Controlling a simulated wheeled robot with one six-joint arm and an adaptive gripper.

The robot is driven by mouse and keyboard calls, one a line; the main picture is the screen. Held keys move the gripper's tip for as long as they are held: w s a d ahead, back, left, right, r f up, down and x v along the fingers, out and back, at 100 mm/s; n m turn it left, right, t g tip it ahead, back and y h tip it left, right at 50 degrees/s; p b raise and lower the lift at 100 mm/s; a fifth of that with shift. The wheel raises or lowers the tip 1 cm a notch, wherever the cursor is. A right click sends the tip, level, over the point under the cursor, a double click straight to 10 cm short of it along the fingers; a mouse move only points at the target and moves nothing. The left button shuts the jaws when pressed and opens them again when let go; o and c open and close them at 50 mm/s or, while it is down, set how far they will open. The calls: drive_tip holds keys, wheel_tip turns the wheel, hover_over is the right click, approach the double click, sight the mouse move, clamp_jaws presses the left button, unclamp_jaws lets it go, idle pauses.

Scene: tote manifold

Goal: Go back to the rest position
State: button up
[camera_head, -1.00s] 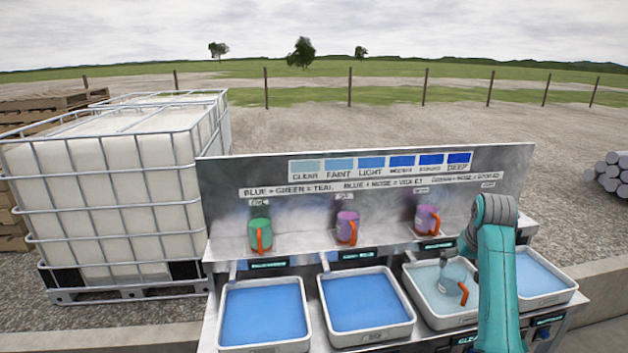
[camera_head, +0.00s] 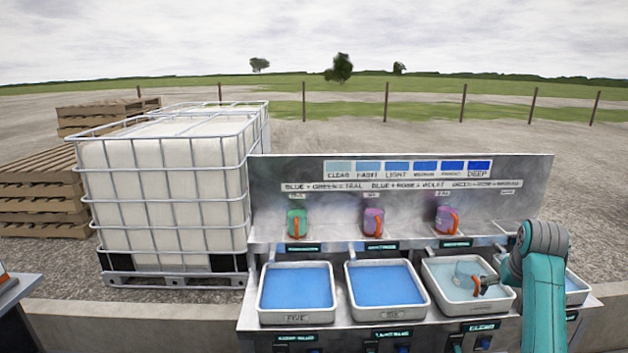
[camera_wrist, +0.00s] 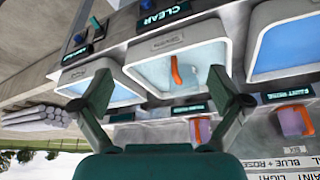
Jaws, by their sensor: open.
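My gripper (camera_wrist: 160,88) is open, its two fingers spread wide in the wrist view. A clear cup (camera_head: 464,273) with an orange handle stands in the pale-water tote (camera_head: 437,289). In the wrist view the orange handle (camera_wrist: 176,70) shows between and beyond the fingers, and nothing is seen gripped. My teal arm (camera_head: 543,290) reaches over the right end of the bench in the head view and hides most of the gripper there. How far the fingers are from the cup, I cannot tell.
Two blue-water totes (camera_head: 297,318) (camera_head: 388,315) stand to the left. A green cup (camera_head: 297,221) and two purple cups (camera_head: 373,221) (camera_head: 446,219) sit on the shelf. A caged white tank (camera_head: 165,195) and pallets (camera_head: 45,190) stand left. Another table edge (camera_head: 20,287) shows far left.

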drive_tip(key=s+a+f+t, duration=0.1)
drive_tip(key=s+a+f, duration=0.15)
drive_tip(key=f, duration=0.45)
drive_tip(key=s+a+f+n+t, duration=0.1)
drive_tip(key=s+a+f, duration=0.1)
drive_tip(key=a+f, duration=0.35)
drive_tip(key=s+a+f, duration=0.1)
drive_tip(key=s+f, duration=0.1)
drive_tip(key=f, duration=0.7)
drive_tip(key=s+a+f+n+t, duration=0.1)
drive_tip(key=s+a+f+t, duration=0.1)
drive_tip(key=s+a+f, duration=0.45)
drive_tip(key=s+a+f+t, duration=0.1)
drive_tip(key=s+a+f, duration=0.2)
drive_tip(key=s, duration=0.6)
drive_tip(key=s+a+r+n+t, duration=0.15)
drive_tip(key=s+a, duration=0.25)
drive_tip(key=s, duration=0.7)
drive_tip(key=s+a+r+t, duration=0.2)
drive_tip(key=s+a, duration=0.1)
drive_tip(key=s, duration=0.7)
drive_tip(key=s+a+r+t+y, duration=0.1)
drive_tip(key=s+a+r+t, duration=0.1)
drive_tip(key=s+r, duration=1.2)
drive_tip(key=shift+s+a+r+n+y, duration=0.3)
drive_tip(key=shift+s+a+r+n, duration=0.15)
drive_tip(key=shift+r, duration=0.3)
